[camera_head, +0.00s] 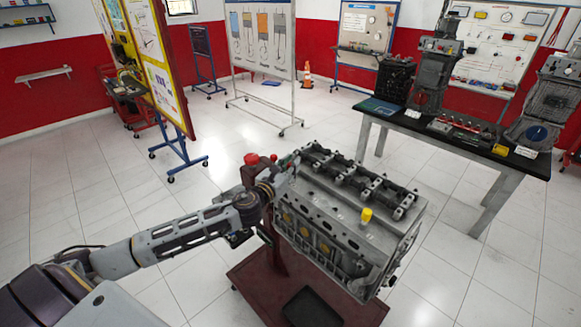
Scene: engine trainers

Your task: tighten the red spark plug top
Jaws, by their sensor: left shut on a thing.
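The grey engine block (345,205) stands on a dark red stand in the lower middle. My left arm comes in from the left, and its gripper (286,166) is at the engine's far left corner. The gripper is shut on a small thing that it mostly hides. A small red piece (273,158), which looks like the red spark plug top, shows at the fingers; its seating cannot be made out. A green piece (291,159) is close beside it. A yellow spark plug top (366,215) stands upright on the engine's near right part. My right gripper is not in view.
A larger red knob-like thing (251,159) shows just behind my wrist. The stand's base (262,285) carries a black tray (311,308). A black-topped table (460,140) with engine parts is at the right. Display boards stand behind. The tiled floor between is clear.

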